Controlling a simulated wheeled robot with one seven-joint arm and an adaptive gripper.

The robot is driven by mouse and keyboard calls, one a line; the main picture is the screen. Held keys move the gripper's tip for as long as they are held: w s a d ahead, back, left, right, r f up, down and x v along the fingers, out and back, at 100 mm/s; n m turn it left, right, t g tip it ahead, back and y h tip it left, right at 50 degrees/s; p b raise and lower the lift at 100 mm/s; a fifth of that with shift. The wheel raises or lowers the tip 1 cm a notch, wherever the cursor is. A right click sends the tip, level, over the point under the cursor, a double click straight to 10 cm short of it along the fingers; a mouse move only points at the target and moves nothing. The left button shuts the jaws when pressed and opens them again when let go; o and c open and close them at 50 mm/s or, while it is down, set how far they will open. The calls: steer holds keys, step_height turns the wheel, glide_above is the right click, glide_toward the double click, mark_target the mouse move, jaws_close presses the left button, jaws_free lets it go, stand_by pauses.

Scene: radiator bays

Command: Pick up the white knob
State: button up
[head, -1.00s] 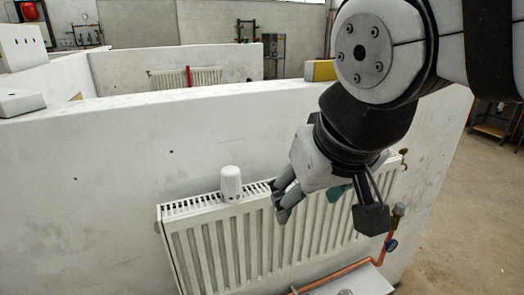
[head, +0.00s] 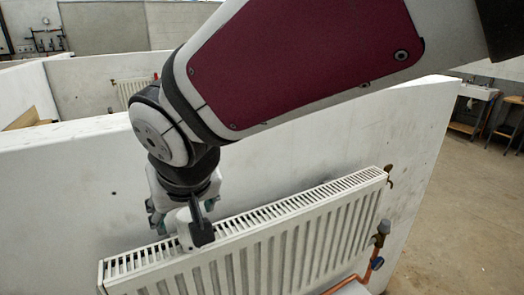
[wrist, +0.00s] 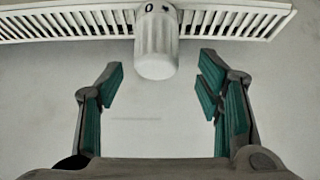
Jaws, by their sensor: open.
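The white knob (wrist: 156,42) is a ribbed cylinder with a rounded end and dark marks near its base. In the wrist view it is at the top centre, against the radiator's slotted top grille (wrist: 225,20). My gripper (wrist: 160,80) is open and empty; its teal-padded fingers are on either side, short of the knob, which lies just beyond the gap between them. In the head view the knob (head: 184,238) is partly hidden by my gripper (head: 165,222), low over the left part of the radiator top.
The white radiator (head: 270,245) is mounted along a pale partition wall (head: 60,200). Copper pipe (head: 345,284) and a valve (head: 381,235) are at its right end. Open floor (head: 450,220) lies to the right, with a bench (head: 470,115) behind.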

steer(key=shift+x, duration=2.85)
steer(key=shift+d, duration=0.25)
jaws_close()
steer(key=shift+p, duration=0.3)
